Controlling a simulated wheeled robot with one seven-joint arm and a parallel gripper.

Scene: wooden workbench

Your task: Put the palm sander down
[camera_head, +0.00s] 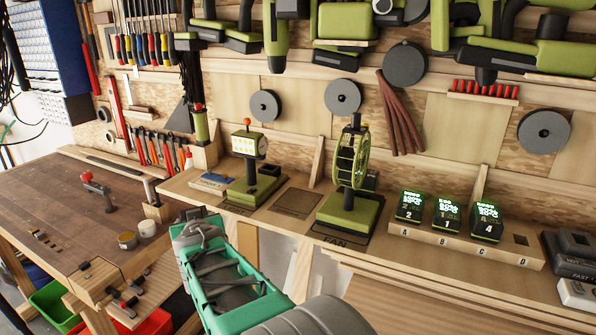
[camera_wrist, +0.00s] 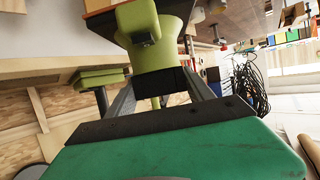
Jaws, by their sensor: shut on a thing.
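The palm sander (camera_wrist: 158,58) shows in the wrist view as an olive-green body with a dark band near the fingers. My gripper (camera_wrist: 160,88) is shut on it, with one grey finger on each side. A brown flat part shows at the top edge of that view, beyond the green body. In the head view, my teal arm hides most of the gripper and I cannot make out the sander there. The arm reaches over the front of the bench, left of the middle.
The wooden workbench top (camera_head: 60,205) is largely clear at left, with a red-handled clamp (camera_head: 97,190) and small tins. On the narrow shelf stand a lamp (camera_head: 248,150), a bare dark-outlined patch (camera_head: 297,203), a fan (camera_head: 350,160) and several lit batteries (camera_head: 447,214). Tools hang behind.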

